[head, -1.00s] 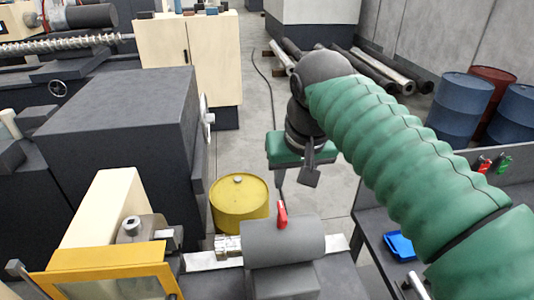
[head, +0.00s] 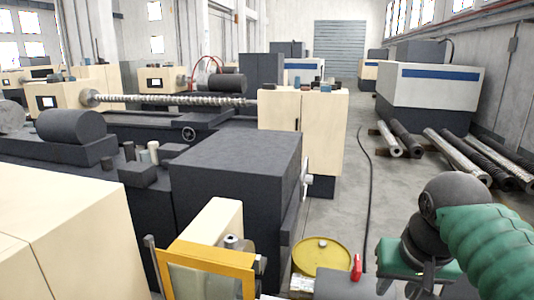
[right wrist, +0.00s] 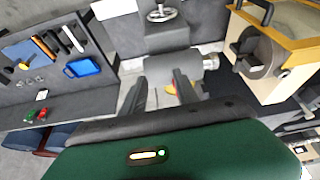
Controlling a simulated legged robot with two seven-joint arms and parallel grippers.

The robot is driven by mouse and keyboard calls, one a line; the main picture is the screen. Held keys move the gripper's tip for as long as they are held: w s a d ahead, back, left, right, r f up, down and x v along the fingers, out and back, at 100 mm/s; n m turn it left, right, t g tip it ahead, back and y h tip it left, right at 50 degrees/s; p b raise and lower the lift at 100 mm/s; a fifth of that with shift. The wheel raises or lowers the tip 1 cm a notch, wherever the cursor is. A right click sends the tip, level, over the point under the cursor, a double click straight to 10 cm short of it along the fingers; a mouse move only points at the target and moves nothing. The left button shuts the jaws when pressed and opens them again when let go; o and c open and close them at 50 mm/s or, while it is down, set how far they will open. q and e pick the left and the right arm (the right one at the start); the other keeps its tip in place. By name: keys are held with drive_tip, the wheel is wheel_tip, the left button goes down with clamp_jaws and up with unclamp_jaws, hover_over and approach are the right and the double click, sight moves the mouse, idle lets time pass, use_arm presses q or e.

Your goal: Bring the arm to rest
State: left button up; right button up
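My right arm, in a green sleeve, comes in at the lower right of the head view. Its gripper (head: 413,290) hangs downward at the bottom edge, partly cut off. In the right wrist view my right gripper (right wrist: 160,88) has two dark fingers standing apart with nothing held between them. The grey machine cylinder (right wrist: 168,68) with a red lever shows beyond the fingers. In the head view this cylinder (head: 345,286) and its red lever (head: 357,267) are left of the gripper. My left gripper is not in view.
A yellow barrel (head: 320,256) stands on the floor behind the cylinder. A large dark machine block (head: 235,180) is left of it. Pipes (head: 470,155) lie along the right wall. The aisle floor is open.

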wheel_tip(320, 180, down, 29)
drive_tip(key=s+a+n+g+b, duration=0.1)
drive_tip(key=s+a+n+b, duration=0.1)
drive_tip(key=b, duration=0.5)
drive_tip(key=s+f+b, duration=0.1)
drive_tip(key=s+f, duration=0.2)
drive_tip(key=f, duration=0.3)
drive_tip(key=s+a+f+y, duration=0.1)
drive_tip(key=s+f, duration=0.3)
drive_tip(key=f, duration=0.2)
drive_tip(key=shift+s+a+n+g+b, duration=0.15)
drive_tip(key=shift+a+n+g+b, duration=0.05)
drive_tip(key=shift+n+g+b, duration=0.15)
drive_tip(key=shift+f, duration=0.1)
